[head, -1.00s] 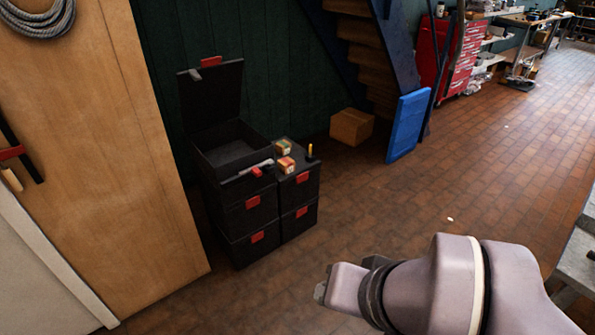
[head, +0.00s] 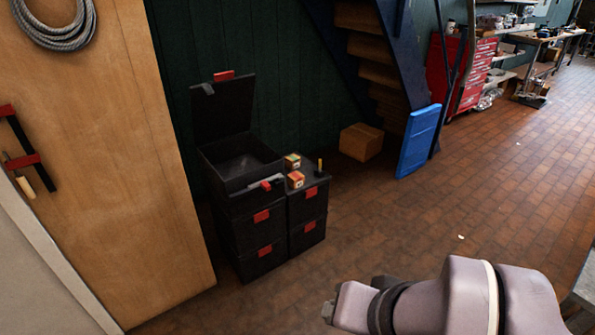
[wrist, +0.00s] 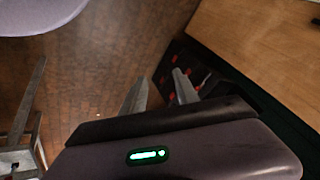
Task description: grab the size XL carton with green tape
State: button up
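Two small cartons stand on the black toolbox stack in the head view. The rear carton (head: 292,161) shows some green on top. The front carton (head: 296,179) looks orange-red with a pale patch. Their size letters are too small to read. My gripper (head: 328,312) is low in the head view, to the right of and nearer than the stack, well apart from the cartons. In the wrist view, the two fingers of my gripper (wrist: 159,88) stand apart with nothing between them. The cartons cannot be made out clearly there.
The black toolboxes (head: 262,220) have red latches; the left one's lid is raised. A grey tool (head: 265,182) and a small yellow-topped item (head: 320,166) lie near the cartons. A cardboard box (head: 361,142) and blue panel (head: 418,142) stand behind. Brick floor (head: 400,225) is clear.

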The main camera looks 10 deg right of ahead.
aim_at(293, 161)
jog(key=i+l+u, duration=0.1)
jog(key=i, duration=0.45)
jog(key=i+l, duration=0.35)
jog(key=i, duration=0.2)
jog(key=i+l+u, duration=0.15)
jog(key=i, duration=0.45)
jog(key=i+l, duration=0.4)
jog(key=i, duration=0.15)
jog(key=i+l+u, duration=0.15)
jog(key=i+l, duration=0.15)
jog(key=i, duration=0.2)
jog(key=i+l, duration=0.4)
jog(key=i, duration=0.15)
jog(key=j+u, duration=0.05)
